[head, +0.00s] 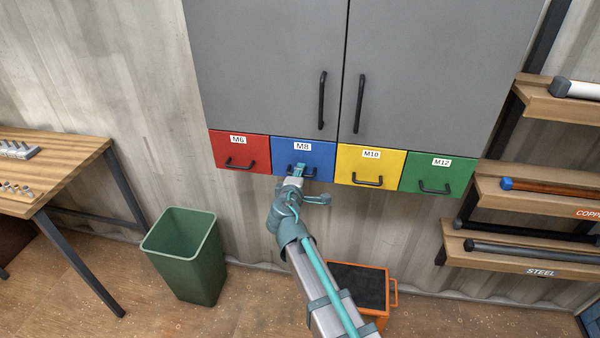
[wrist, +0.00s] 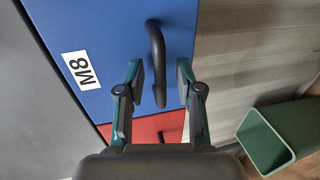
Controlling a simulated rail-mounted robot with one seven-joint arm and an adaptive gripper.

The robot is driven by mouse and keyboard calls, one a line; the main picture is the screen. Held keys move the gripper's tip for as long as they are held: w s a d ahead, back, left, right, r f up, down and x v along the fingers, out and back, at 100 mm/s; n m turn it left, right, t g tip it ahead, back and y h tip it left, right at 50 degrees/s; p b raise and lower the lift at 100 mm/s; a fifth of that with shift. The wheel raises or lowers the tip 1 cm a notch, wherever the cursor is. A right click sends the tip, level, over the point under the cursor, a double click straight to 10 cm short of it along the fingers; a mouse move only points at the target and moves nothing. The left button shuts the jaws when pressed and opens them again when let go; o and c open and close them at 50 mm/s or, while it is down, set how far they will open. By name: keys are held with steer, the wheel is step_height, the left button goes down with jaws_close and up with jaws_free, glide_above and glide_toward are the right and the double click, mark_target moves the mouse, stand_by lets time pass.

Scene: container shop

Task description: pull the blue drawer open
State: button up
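The blue drawer (head: 317,150), labelled M8, sits in the row under the grey cabinet and looks closed, level with its neighbours. It also fills the upper middle of the wrist view (wrist: 115,30). Its black bar handle (wrist: 155,38) lies between the two fingers of my gripper (wrist: 159,75) in the wrist view. The fingers are apart, with a visible gap on each side of the handle, so my gripper is open. How deep the handle sits between the fingers is hard to tell. In the head view my gripper (head: 299,170) is at the drawer front and partly hides the handle.
A red drawer (head: 226,147) is left of it; yellow (head: 357,156) and green (head: 457,174) drawers are right. Below stand a green bin (head: 197,272) and an orange step stool (head: 393,299). A wooden table (head: 70,160) is left, pipe shelves (head: 490,187) right.

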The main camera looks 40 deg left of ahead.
steer(key=shift+w, duration=0.1)
steer(key=shift+c, duration=0.2)
jaws_close()
